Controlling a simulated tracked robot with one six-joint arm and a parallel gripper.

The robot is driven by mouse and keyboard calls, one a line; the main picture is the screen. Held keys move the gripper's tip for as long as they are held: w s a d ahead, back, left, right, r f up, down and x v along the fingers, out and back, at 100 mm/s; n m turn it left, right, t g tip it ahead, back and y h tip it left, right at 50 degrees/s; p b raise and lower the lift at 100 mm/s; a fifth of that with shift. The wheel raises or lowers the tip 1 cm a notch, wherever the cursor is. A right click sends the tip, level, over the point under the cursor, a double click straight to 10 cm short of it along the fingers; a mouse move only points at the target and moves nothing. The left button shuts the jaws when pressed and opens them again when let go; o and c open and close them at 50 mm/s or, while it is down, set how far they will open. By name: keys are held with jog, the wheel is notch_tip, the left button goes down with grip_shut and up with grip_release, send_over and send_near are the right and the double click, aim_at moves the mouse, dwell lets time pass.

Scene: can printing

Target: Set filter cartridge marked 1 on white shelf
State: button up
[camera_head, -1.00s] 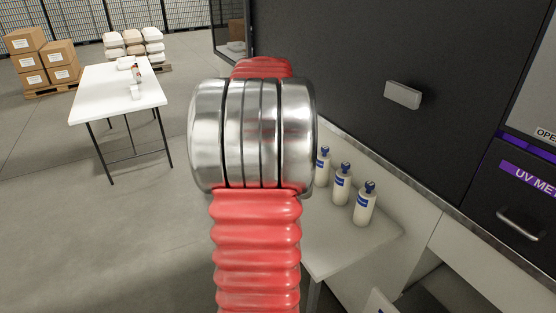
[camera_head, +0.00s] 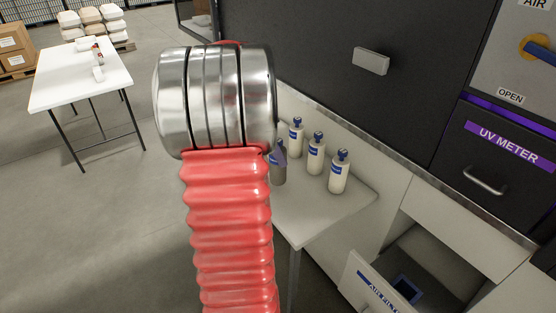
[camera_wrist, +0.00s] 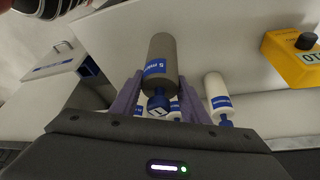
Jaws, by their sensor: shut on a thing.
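A grey-brown filter cartridge (camera_wrist: 162,58) with a blue label and blue cap sits between the purple fingers of my gripper (camera_wrist: 160,95) in the wrist view. In the head view the grey cartridge (camera_head: 279,174) shows beside my red arm sleeve, at the left part of the white shelf (camera_head: 322,218). I cannot tell whether it touches the shelf. A purple finger shows at its top; the rest of my gripper is hidden behind my arm.
Several white cartridges (camera_head: 315,157) stand upright on the shelf, close right of the held one. The shelf's front right is clear. An open air filter drawer (camera_head: 372,288) juts out below. A yellow box (camera_wrist: 289,58) shows in the wrist view. A white table (camera_head: 82,78) stands far left.

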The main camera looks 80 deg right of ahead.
jog(key=shift+f, duration=1.85)
jog(key=o, duration=1.5)
jog(key=shift+f, duration=0.1)
jog(key=v, duration=1.2)
